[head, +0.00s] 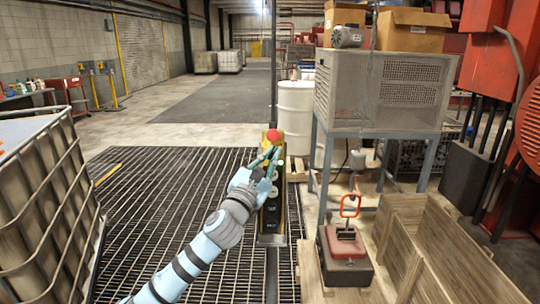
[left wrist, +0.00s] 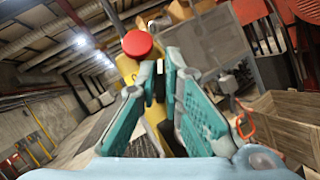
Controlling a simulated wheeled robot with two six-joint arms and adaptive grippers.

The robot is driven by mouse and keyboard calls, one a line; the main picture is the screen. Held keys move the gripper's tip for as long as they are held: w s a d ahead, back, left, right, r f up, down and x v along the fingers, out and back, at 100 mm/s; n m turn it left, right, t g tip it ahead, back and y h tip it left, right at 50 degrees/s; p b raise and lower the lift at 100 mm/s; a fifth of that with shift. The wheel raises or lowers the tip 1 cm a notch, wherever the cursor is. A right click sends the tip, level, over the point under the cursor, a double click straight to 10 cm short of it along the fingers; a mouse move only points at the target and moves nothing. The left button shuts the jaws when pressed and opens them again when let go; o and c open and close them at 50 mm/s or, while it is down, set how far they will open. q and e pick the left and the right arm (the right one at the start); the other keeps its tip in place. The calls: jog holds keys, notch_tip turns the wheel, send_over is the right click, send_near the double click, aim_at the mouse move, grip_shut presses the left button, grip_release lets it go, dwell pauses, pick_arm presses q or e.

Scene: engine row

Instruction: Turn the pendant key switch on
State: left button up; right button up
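The pendant (head: 271,205) is a tall yellow and black control box with a red mushroom button (head: 273,135) on top. It hangs upright over the floor grating below a dark vertical line. My left gripper (head: 270,154) is at its upper front, just below the red button. In the left wrist view, the button (left wrist: 137,43) is up and left of my teal fingertips (left wrist: 162,72), with the pendant's yellow body behind them. The tips are close together with a narrow dark gap; whether they hold the key is unclear. The key switch is hidden by the fingers. My right gripper is not in view.
A caged tank (head: 45,200) stands close at left. At right are a metal stand with a perforated grey box (head: 385,90), a wooden crate (head: 440,255) and a red and black device (head: 345,245) with an orange handle. A white drum (head: 296,112) stands behind. The grating at left is clear.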

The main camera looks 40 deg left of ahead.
pick_arm(q)
jog(key=o, duration=0.4)
jog(key=shift+o, duration=0.2)
jog(key=shift+a, duration=0.1)
jog(key=shift+f, duration=0.15)
jog(key=v, duration=1.1)
jog(key=shift+s, duration=0.4)
